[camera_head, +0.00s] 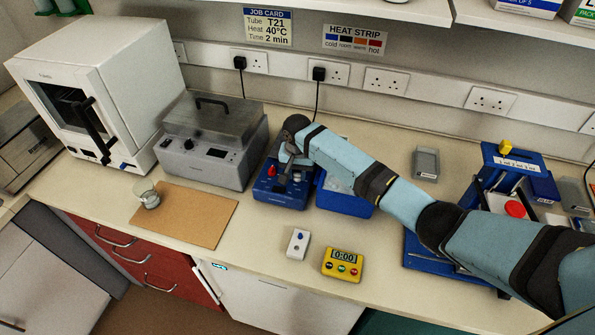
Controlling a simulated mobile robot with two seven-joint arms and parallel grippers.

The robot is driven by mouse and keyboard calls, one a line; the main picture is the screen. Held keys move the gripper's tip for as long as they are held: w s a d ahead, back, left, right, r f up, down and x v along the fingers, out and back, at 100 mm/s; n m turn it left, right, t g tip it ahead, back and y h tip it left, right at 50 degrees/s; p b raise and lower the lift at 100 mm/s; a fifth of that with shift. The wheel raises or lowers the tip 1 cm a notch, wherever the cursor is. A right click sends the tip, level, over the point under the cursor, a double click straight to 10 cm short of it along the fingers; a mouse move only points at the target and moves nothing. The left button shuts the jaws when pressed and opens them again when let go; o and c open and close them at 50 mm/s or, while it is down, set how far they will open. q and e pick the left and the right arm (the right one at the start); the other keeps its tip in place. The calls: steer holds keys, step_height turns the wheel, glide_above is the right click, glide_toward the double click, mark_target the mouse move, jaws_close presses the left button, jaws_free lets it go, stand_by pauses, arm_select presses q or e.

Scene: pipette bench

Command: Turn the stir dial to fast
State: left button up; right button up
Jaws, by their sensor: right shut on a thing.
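A blue bench device (281,195) stands near the middle of the counter. A red knob (272,170) shows on its left side. My right arm reaches in from the right, and my right gripper (291,177) points down at the right part of this device. The gripper is shut on what appears to be the stir dial there. The dial is mostly hidden by the fingers, so its setting cannot be read. My left gripper is not in view.
A blue box (343,204) stands right beside the device, under my right arm. A grey machine with a clear lid (212,143) stands to the left. A yellow timer (342,265) and a small white switch box (298,244) lie in front. A brown board (200,217) holds a glass beaker (149,200).

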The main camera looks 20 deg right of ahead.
steer(key=m, duration=0.5)
steer(key=shift+m, duration=0.3)
steer(key=m, duration=0.4)
steer(key=shift+r+m, duration=0.1)
steer(key=shift+m, duration=0.2)
steer(key=m, duration=0.4)
steer(key=shift+m, duration=0.3)
steer(key=shift+w+m, duration=0.1)
steer(key=shift+m, duration=2.1)
steer(key=o, duration=0.9)
